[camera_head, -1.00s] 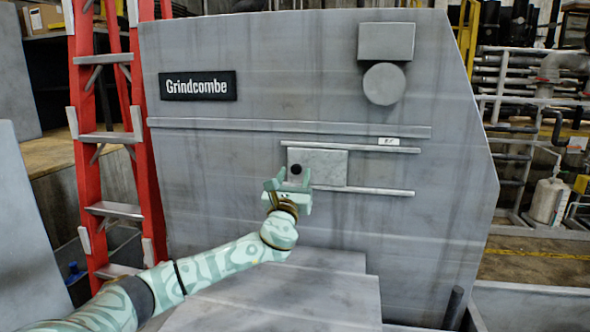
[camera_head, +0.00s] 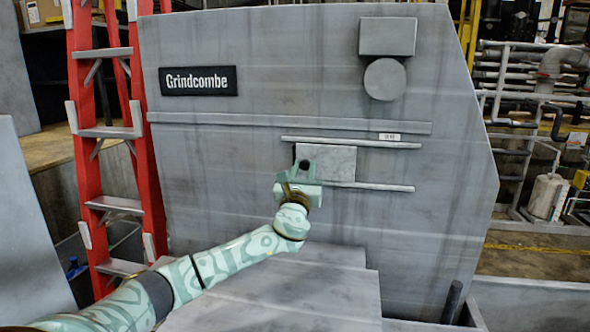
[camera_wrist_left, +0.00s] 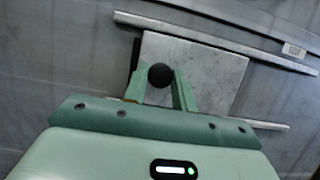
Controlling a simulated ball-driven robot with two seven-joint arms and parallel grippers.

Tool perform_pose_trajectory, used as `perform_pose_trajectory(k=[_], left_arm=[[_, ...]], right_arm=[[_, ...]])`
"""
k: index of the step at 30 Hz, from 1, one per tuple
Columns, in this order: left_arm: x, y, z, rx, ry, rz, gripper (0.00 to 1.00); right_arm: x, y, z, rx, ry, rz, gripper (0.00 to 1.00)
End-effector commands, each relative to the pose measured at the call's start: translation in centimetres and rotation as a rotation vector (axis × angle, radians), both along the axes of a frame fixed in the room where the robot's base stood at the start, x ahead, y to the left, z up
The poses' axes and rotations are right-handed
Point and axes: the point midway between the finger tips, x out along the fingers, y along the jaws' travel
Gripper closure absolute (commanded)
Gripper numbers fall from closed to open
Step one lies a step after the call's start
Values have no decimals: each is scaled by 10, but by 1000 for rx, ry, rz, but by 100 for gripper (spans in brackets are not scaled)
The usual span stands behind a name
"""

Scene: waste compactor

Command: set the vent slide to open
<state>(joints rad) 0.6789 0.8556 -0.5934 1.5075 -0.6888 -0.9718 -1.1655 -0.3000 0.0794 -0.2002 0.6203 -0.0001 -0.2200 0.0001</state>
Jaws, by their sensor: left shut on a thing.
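The vent slide (camera_head: 335,163) is a pale grey plate between two horizontal rails on the machine's front. It also shows in the left wrist view (camera_wrist_left: 205,65). A dark strip of opening shows at the plate's left edge. The slide's round black knob (camera_wrist_left: 160,76) is near its left end. My left gripper (camera_head: 301,168) is at the knob, and in the left wrist view its two green fingers (camera_wrist_left: 162,88) are shut on it. The small label (camera_head: 389,137) is by the upper rail, its text too small to read. My right gripper is not in view.
The grey machine (camera_head: 260,135) has a Grindcombe plate (camera_head: 198,81) and a round disc (camera_head: 385,79) above the slide. A grey stepped block (camera_head: 285,295) is below my left arm. A red ladder (camera_head: 145,160) stands at left. The rails are clear to the slide's right.

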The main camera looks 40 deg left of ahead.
Motion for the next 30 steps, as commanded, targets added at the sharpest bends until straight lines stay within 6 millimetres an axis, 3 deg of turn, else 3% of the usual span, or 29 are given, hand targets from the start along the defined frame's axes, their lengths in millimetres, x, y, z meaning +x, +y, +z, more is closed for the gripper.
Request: perform_pose_trajectory(k=[9, 15, 21, 30], left_arm=[[38, -70, 0, -6, -3, -7, 100], [54, -100, 0, -3, -2, -6, 100], [62, -113, 1, -1, -2, -5, 100], [63, -115, 1, -2, -2, -7, 100]], right_arm=[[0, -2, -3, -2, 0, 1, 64], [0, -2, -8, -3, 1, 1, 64], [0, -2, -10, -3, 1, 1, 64], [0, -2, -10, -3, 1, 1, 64]])
